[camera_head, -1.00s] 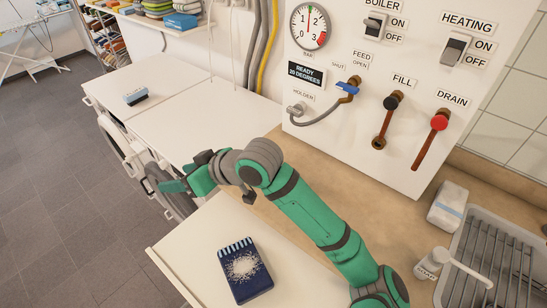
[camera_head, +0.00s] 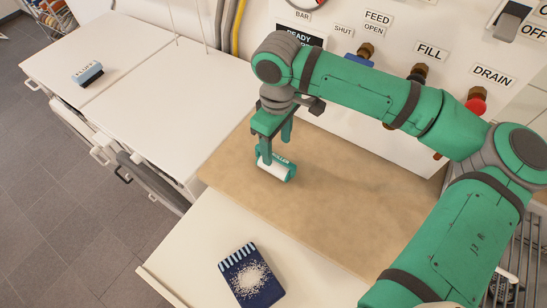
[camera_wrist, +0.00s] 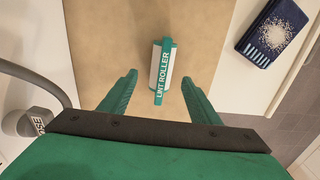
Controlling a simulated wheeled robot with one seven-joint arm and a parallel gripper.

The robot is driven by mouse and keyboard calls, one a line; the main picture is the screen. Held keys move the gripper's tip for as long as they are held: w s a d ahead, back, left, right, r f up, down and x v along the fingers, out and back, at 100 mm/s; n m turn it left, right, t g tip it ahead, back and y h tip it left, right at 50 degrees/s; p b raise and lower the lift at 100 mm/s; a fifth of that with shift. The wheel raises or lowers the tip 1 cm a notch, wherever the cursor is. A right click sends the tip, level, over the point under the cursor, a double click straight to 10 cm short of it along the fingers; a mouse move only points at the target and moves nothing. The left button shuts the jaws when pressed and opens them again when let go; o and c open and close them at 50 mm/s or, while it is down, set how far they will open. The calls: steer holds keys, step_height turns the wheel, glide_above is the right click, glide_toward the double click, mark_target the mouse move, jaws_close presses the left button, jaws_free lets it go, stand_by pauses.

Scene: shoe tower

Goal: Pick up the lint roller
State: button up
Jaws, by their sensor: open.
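The lint roller (camera_head: 275,167) lies on the tan counter board. It is a white roll with a teal handle strip. My gripper (camera_head: 270,148) is above it with the fingers pointing down. In the wrist view, the lint roller (camera_wrist: 161,68) shows its "LINT ROLLER" lettering and lies ahead of and between the two spread teal fingers (camera_wrist: 156,90). The gripper is open and empty. I cannot tell from the head view how much height separates the fingertips from the roller.
A small blue-and-white item (camera_head: 87,73) sits on the far white machine top. A wall panel with valves (camera_head: 420,60) stands behind my arm.

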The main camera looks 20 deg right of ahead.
mark_target(276, 164)
steer(key=f, duration=0.9)
steer(key=shift+s+a, duration=0.1)
steer(key=shift+s, duration=0.15)
steer(key=shift+c, duration=0.4)
steer(key=c, duration=1.1)
steer(key=shift+r, duration=0.15)
step_height(276, 164, up, 10)
steer(key=shift+f, duration=0.15)
